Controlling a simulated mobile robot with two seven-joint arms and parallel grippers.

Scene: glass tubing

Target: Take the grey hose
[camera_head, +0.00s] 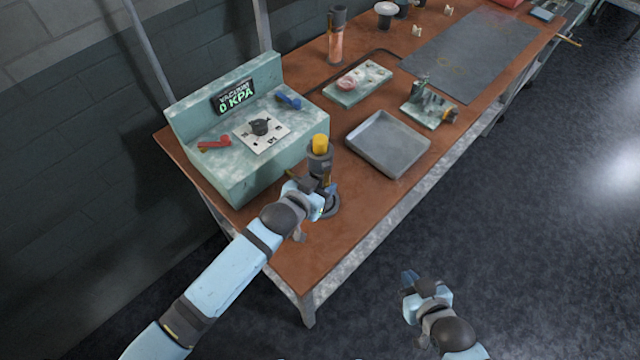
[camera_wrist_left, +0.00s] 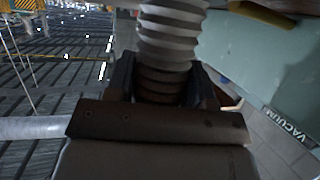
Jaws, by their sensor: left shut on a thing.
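The grey hose (camera_wrist_left: 172,38) is a ribbed, light grey tube in the left wrist view. It stands between the two dark fingers of my left gripper (camera_wrist_left: 165,85), which is shut on it. In the head view my left gripper (camera_head: 322,196) is at the front edge of the vacuum box, over the table. A dark grey upright piece with a yellow top (camera_head: 320,146) stands just behind it; I cannot tell whether it is part of the hose. My right gripper (camera_head: 409,282) hangs in front of the table, away from everything; its finger gap is too small to read.
The teal vacuum box (camera_head: 235,177) has a display reading 0 KPA, a dial, and a red and a blue handle. A grey tray (camera_head: 365,150) lies to its right on the brown table (camera_head: 300,262). Small fixtures and a dark mat (camera_head: 470,55) are farther back.

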